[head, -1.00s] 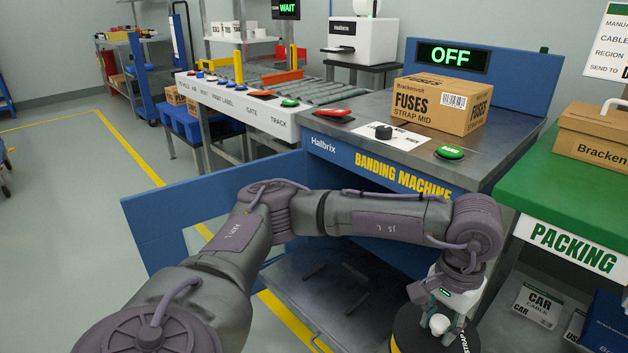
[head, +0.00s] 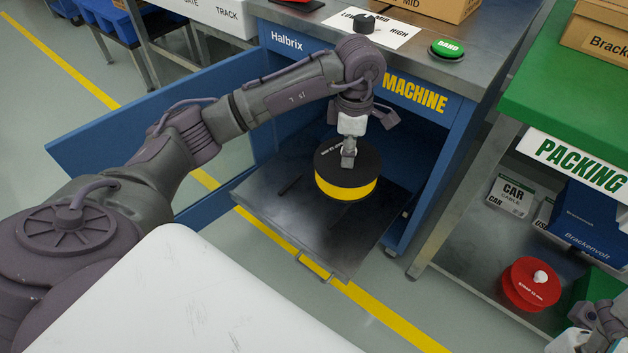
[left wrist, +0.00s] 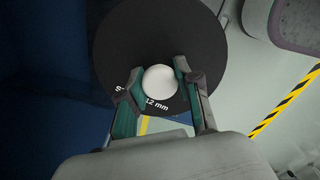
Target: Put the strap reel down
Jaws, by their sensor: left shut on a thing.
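The strap reel (head: 345,186) is a black disc with a yellow band around its side. My left gripper (head: 348,155) is above it, pointing down, shut on its white knob. In the left wrist view the black reel (left wrist: 160,35) fills the upper middle, with the knob between the fingertips (left wrist: 160,84) and a partly hidden "12 mm" label. In the head view the reel is over the pulled-out dark tray (head: 290,225) of the banding machine; I cannot tell whether it touches the tray. My right gripper (head: 603,325) is partly in view at the lower right corner, its fingers unclear.
The machine's blue door (head: 110,150) stands open at the left. A red reel (head: 531,284) with a white knob lies on the packing bench's lower shelf, near a blue box (head: 590,222). The tray's front part is bare. A green BAND button (head: 447,48) is on top.

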